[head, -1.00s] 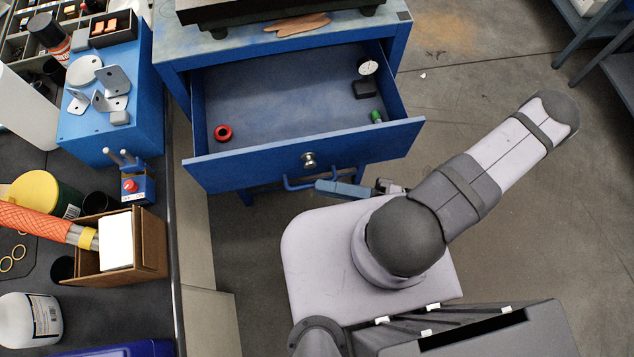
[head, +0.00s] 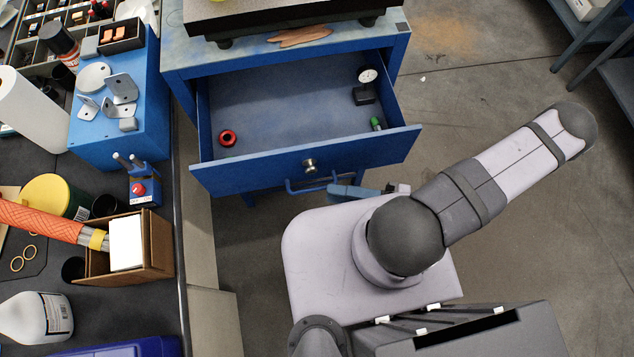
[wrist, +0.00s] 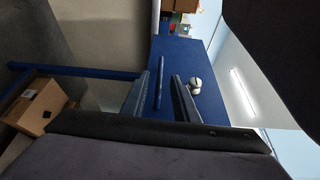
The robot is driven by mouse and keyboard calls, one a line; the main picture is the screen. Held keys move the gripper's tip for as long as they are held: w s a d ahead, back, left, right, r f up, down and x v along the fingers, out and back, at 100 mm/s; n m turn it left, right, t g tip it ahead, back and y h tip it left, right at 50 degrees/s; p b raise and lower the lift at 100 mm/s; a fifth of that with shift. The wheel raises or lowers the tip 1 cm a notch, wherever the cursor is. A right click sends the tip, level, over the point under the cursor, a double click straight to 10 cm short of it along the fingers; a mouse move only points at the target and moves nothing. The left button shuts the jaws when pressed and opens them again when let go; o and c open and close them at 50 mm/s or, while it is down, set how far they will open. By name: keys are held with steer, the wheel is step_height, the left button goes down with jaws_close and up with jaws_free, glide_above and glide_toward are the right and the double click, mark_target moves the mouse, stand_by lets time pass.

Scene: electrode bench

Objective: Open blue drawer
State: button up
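The blue drawer (head: 365,150) stands well open under the blue bench in the head view. A round metal knob (head: 309,166) is on its front. A blue bar handle (head: 303,187) sticks out below the knob. My gripper (head: 345,192) is at this bar's right part in the head view, partly hidden by my arm. In the wrist view, my gripper (wrist: 162,98) is open, with the bar handle (wrist: 158,88) between its fingers and space visible on both sides. The drawer front (wrist: 225,85) and knob (wrist: 194,85) show beyond. Contact with the bar cannot be told.
The drawer holds a red ring (head: 227,138), a dial gauge (head: 367,75) and a green-tipped item (head: 375,123). Floor (head: 470,110) is free at right.

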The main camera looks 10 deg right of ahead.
mark_target(309, 189)
steer(key=shift+m+h, duration=0.4)
steer(key=shift+m, duration=0.4)
steer(key=shift+r+p+x, duration=0.15)
steer(key=shift+x, duration=1.7)
steer(key=shift+r+p+x, duration=0.15)
steer(key=shift+x, duration=1.7)
steer(key=shift+c, duration=0.3)
jaws_close()
steer(key=shift+s, duration=0.1)
